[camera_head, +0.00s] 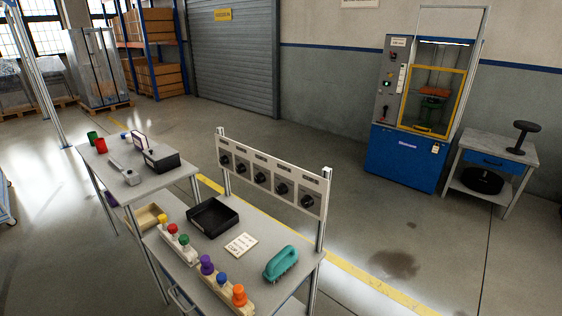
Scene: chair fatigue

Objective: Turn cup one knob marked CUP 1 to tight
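A pale upright panel (292,169) stands on posts at the back edge of the nearer table. It carries a row of several black round knobs, from the leftmost knob (224,159) to the rightmost knob (307,201). Small labels sit above the knobs, but they are too small to read, so I cannot tell which knob is marked CUP 1. The knob settings are also not readable. Neither of my grippers shows in the head view, and nothing is seen touching the panel.
The nearer table (255,216) holds a black tray (212,217), a printed card (241,245), a teal handled tool (281,263) and wooden blocks with coloured knobs. A second table (100,161) stands left. A blue test machine (400,165) stands back right. Floor beyond the panel is clear.

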